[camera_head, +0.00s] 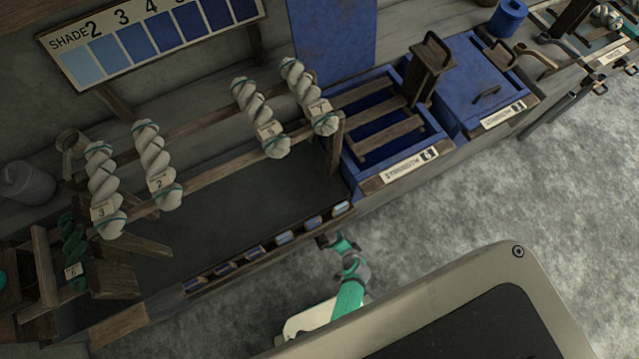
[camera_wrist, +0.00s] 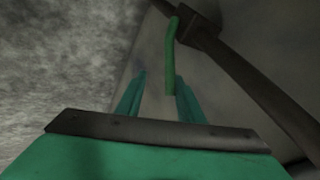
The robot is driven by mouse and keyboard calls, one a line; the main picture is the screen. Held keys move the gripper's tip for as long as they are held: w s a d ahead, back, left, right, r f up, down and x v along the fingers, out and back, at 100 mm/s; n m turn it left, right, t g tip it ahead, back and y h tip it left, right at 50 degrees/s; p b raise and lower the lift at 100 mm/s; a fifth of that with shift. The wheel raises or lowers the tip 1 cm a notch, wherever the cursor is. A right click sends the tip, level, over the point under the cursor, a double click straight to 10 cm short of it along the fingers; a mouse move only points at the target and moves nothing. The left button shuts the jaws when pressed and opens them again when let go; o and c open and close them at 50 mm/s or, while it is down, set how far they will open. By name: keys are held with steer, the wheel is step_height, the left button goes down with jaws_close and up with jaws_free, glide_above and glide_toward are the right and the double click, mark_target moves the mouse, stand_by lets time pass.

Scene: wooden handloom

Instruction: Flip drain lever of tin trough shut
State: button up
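A green lever-like handle (camera_wrist: 171,58) shows in the wrist view, joined at its top to a dark bar and block (camera_wrist: 205,40). It looks like the drain lever. My gripper (camera_wrist: 160,88) is open, with its two teal fingers apart. The handle's lower end appears between or just beyond the fingertips, nearer the right finger; I cannot tell whether they touch. A plain grey surface, perhaps the trough wall, lies behind. In the head view my gripper (camera_head: 333,241) is low at the bench's front edge, and the lever cannot be made out there.
Twisted pale skeins (camera_head: 155,165) hang on wooden rails above the dark bench. Small blue samples (camera_head: 254,253) line its front edge. A blue vat with wooden slats (camera_head: 375,125) and a lidded blue box (camera_head: 470,85) stand to the right. The grey floor (camera_head: 520,190) in front is clear.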

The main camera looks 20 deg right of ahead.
steer(key=v, duration=1)
steer(key=a+r+n+t, duration=0.2)
steer(key=a+r+n, duration=0.2)
steer(key=r, duration=0.8)
steer(key=s+a+r+n+t, duration=0.1)
steer(key=a+r+n+t, duration=0.2)
steer(key=r, duration=1)
steer(key=shift+s+a+r+n+h, duration=0.35)
steer(key=shift+a+n, duration=0.95)
steer(key=shift+a, duration=1.05)
steer(key=shift+w+f, duration=0.1)
steer(key=shift+f, duration=0.1)
steer(key=shift+c, duration=0.6)
